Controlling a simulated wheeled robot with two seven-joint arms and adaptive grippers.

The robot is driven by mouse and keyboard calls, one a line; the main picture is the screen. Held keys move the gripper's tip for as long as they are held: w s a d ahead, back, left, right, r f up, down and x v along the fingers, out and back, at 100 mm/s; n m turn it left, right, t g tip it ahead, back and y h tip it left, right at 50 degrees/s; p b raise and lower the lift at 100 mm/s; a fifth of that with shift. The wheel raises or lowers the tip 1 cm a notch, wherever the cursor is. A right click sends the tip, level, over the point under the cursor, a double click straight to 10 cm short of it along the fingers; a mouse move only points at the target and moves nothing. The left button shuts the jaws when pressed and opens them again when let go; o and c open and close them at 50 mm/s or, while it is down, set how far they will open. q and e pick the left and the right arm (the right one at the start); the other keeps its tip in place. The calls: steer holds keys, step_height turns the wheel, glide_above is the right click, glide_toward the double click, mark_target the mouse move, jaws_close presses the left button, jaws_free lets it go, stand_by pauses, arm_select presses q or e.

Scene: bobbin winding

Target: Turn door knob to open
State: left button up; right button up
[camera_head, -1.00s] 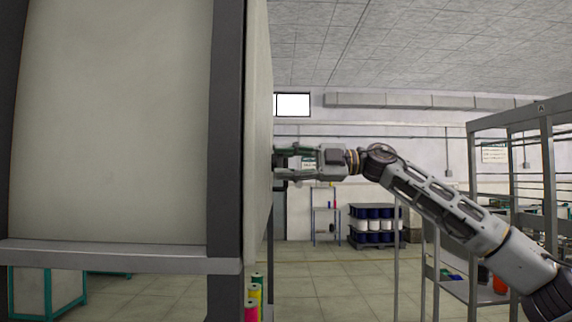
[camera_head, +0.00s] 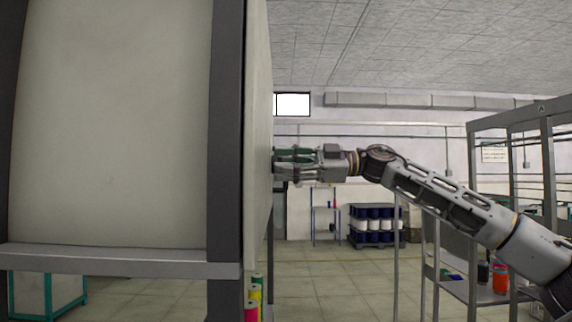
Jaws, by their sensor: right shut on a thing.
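A pale door panel (camera_head: 257,130) stands nearly edge-on at the right side of a large cabinet (camera_head: 120,125) with a dark frame. My right gripper (camera_head: 284,164) reaches in from the right, with its fingertips at the door panel's right face. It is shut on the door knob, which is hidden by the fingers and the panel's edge. The wrist appears rolled. My left gripper is not in view.
Coloured thread spools (camera_head: 254,292) stand low beside the cabinet. The floor (camera_head: 345,285) between is clear.

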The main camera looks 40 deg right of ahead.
steer(key=o, duration=1)
steer(key=shift+s+d, duration=0.15)
steer(key=shift+v, duration=5.85)
